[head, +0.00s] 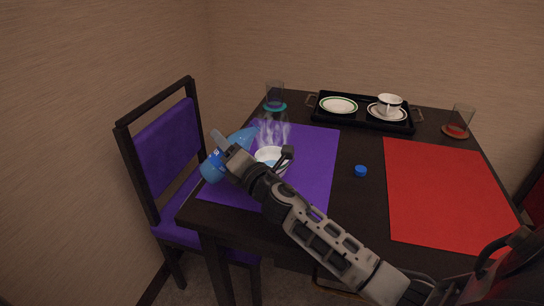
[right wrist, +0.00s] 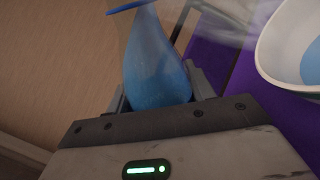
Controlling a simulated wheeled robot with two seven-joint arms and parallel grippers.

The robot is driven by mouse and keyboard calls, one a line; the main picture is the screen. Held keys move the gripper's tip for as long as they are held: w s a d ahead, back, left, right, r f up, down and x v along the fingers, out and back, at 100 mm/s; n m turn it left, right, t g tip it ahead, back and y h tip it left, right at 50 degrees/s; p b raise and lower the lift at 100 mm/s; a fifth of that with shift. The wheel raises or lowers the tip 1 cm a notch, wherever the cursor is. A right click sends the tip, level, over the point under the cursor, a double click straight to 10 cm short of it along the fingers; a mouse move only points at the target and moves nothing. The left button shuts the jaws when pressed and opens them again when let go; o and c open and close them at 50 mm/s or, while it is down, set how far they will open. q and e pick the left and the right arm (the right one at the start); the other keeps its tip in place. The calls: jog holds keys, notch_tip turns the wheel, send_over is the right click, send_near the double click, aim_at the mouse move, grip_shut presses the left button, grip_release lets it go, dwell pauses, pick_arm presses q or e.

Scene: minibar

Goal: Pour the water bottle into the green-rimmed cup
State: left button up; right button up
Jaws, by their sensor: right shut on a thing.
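My right gripper (head: 229,152) is shut on the blue water bottle (head: 213,168), just left of a white cup (head: 263,154) on the purple mat. The bottle is tilted, its far end up and toward the cup; its mouth is not clear. In the right wrist view the bottle (right wrist: 155,70) sits between the fingers. The cup (right wrist: 284,72) holds blue liquid there, and its rim colour is hard to tell. Pale wisps rise above the cup in the head view. A green-rimmed saucer (head: 338,105) stands empty on the tray. My left gripper is out of view.
A black tray (head: 362,119) at the back also bears a dark-rimmed cup (head: 389,101) on its saucer. Glasses stand at the back left (head: 275,92) and right (head: 461,117). A blue cap (head: 360,171) lies between the purple mat (head: 318,160) and red mat (head: 440,190).

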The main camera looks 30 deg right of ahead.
pick_arm(q)
jog(key=shift+b, duration=0.45)
pick_arm(e)
jog(key=shift+a+f+m, duration=0.1)
jog(key=shift+f+m, duration=0.15)
jog(key=shift+m, duration=0.05)
pick_arm(q)
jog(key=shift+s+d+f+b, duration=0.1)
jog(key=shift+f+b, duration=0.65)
jog(key=shift+b, duration=0.45)
pick_arm(e)
jog(key=shift+a+f+m, duration=0.15)
jog(key=shift+f+m, duration=0.65)
jog(key=shift+f, duration=0.1)
pick_arm(q)
jog(key=shift+b, duration=0.35)
pick_arm(e)
jog(key=shift+a+f+m+h, duration=0.1)
jog(key=shift+m+h, duration=0.2)
jog(key=shift+m, duration=0.2)
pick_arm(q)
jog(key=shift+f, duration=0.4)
pick_arm(e)
jog(key=shift+m, duration=0.4)
pick_arm(q)
jog(key=shift+b, duration=0.3)
pick_arm(e)
jog(key=shift+f, duration=0.1)
